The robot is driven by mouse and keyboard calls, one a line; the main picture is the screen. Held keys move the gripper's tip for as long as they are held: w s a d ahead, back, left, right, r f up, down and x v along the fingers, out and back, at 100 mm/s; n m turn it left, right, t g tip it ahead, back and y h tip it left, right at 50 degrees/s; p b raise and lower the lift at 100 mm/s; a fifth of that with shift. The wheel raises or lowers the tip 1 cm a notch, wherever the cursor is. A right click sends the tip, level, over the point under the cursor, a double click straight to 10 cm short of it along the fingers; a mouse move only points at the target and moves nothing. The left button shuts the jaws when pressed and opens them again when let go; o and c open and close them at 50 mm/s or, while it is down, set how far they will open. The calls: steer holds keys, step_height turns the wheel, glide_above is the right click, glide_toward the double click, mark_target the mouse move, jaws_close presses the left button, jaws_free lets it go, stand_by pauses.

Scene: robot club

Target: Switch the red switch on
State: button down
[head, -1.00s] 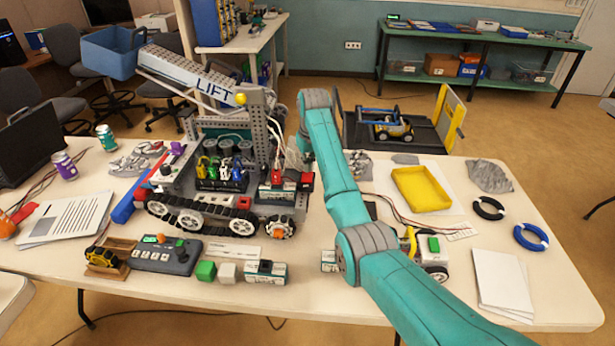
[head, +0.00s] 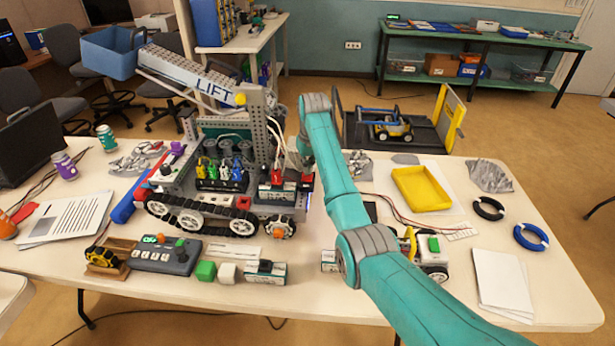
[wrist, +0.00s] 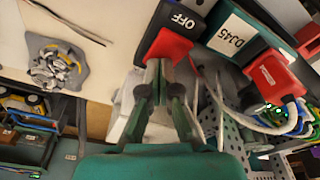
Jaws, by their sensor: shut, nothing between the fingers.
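The red switch (head: 307,178) sits at the right end of the large tracked robot, beside a battery pack (head: 277,192). In the wrist view the red switch (wrist: 168,46) shows a black part marked OFF. My gripper (wrist: 158,65) is shut and empty, its fingertips at the red switch's near edge and seemingly touching it. In the head view my arm mostly hides the gripper. A second red piece with a cable, a plug (wrist: 270,75), sits beside the battery in the wrist view.
The tracked robot's lift arm (head: 190,72) rises behind left. A control box (head: 165,254) with a lit green display stands in front. A yellow tray (head: 421,189) and cable rings lie at right. Small green lights show on the robot's wiring in the wrist view.

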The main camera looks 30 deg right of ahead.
steer(key=shift+r, duration=3.45)
steer(key=shift+s, duration=0.1)
